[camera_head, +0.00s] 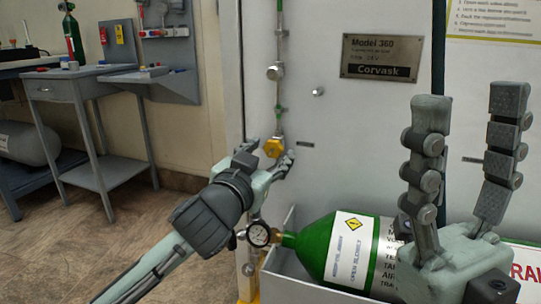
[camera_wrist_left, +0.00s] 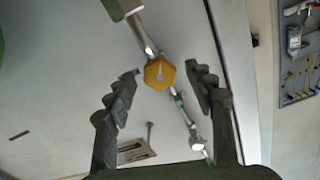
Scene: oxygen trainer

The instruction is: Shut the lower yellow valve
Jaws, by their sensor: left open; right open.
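The lower yellow valve (camera_head: 274,147) is a yellow knob on a thin vertical pipe on the white panel. In the left wrist view the valve (camera_wrist_left: 160,72) is a yellow hexagonal knob with a pale mark on its face. My left gripper (camera_head: 268,154) is open at the valve; in the left wrist view its fingers (camera_wrist_left: 163,82) stand on either side of the knob, with gaps between. My right gripper (camera_head: 465,110) is open and empty, fingers up, in front of the panel at right. Part of the valve's lower side is hidden by my left gripper in the head view.
A green cylinder (camera_head: 315,247) with a gauge (camera_head: 259,235) lies in a white tray below the valve. A Corvask plate (camera_head: 382,57) and a small knob (camera_head: 318,92) are on the panel. A grey table (camera_head: 85,85) stands at left, with open floor before it.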

